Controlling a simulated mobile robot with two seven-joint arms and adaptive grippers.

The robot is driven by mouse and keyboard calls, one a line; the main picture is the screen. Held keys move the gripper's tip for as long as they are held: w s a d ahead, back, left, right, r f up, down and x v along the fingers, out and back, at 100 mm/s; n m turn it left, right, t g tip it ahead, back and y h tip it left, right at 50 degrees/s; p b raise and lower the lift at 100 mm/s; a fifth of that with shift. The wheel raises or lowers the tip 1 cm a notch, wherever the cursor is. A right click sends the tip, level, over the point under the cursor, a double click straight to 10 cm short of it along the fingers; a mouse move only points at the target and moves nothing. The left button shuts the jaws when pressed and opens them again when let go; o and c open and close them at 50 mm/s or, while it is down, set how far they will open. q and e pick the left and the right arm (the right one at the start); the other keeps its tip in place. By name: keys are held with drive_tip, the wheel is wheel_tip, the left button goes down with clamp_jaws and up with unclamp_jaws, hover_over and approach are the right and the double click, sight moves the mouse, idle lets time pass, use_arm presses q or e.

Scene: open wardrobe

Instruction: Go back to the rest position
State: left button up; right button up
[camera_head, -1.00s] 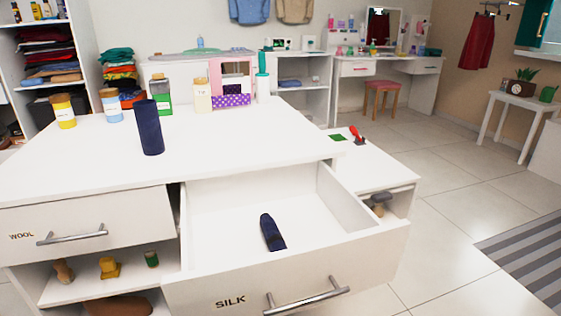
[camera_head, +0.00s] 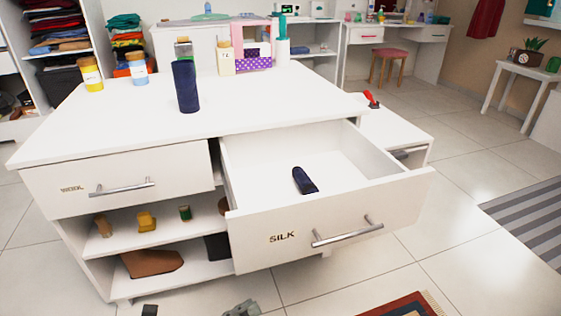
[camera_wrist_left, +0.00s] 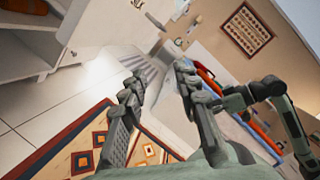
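My left gripper (camera_head: 241,308) barely shows at the bottom edge of the head view, in front of and below the open drawer marked SILK (camera_head: 300,240). In the left wrist view its two fingers (camera_wrist_left: 157,78) are spread apart with nothing between them. A grey-green arm, possibly my right one, shows at the right of that view. A dark blue rolled item (camera_head: 304,180) lies inside the SILK drawer. A similar dark blue roll (camera_head: 185,87) stands upright on the white dresser top (camera_head: 130,115).
The drawer marked WOOL (camera_head: 120,180) is shut. Jars (camera_head: 137,70) and a pink-framed box (camera_head: 251,45) stand at the dresser's back. A patterned rug (camera_head: 405,307) and a striped mat (camera_head: 530,225) lie on the floor.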

use_arm(q)
drive_tip(key=w+a+r+n+t+y, duration=0.1)
drive_tip(key=w+a+n+t+y, duration=0.4)
drive_tip(key=w+a+n+y, duration=0.6)
drive_tip(key=s+a+f+n+g+y, duration=0.1)
drive_tip(key=s+a+n+y, duration=0.15)
drive_tip(key=a+n, duration=0.35)
drive_tip(key=s+a+f+n+g+y, duration=0.1)
drive_tip(key=a+n+y, duration=0.3)
drive_tip(key=a+n, duration=0.2)
drive_tip(key=s+a+f+n+g+y, duration=0.25)
drive_tip(key=s+n+g, duration=0.2)
drive_tip(key=s, duration=0.35)
drive_tip(key=s+a+f+n+g+y, duration=0.1)
drive_tip(key=s+a+n+g, duration=0.35)
drive_tip(key=s, duration=0.25)
drive_tip(key=s+d+f+n+h, duration=0.2)
drive_tip(key=d+f+n+h, duration=0.15)
drive_tip(key=d, duration=0.65)
wheel_tip(320, 180, down, 9)
drive_tip(key=w+g+p, duration=0.1)
drive_tip(key=w+p, duration=0.1)
drive_tip(key=p, duration=0.2)
use_arm(e)
drive_tip(key=a+x, duration=0.1)
drive_tip(key=x, duration=0.8)
drive_tip(key=shift+s+a+f+y, duration=0.3)
drive_tip(key=shift+s+a+f, duration=0.05)
drive_tip(key=shift+s+a, duration=0.1)
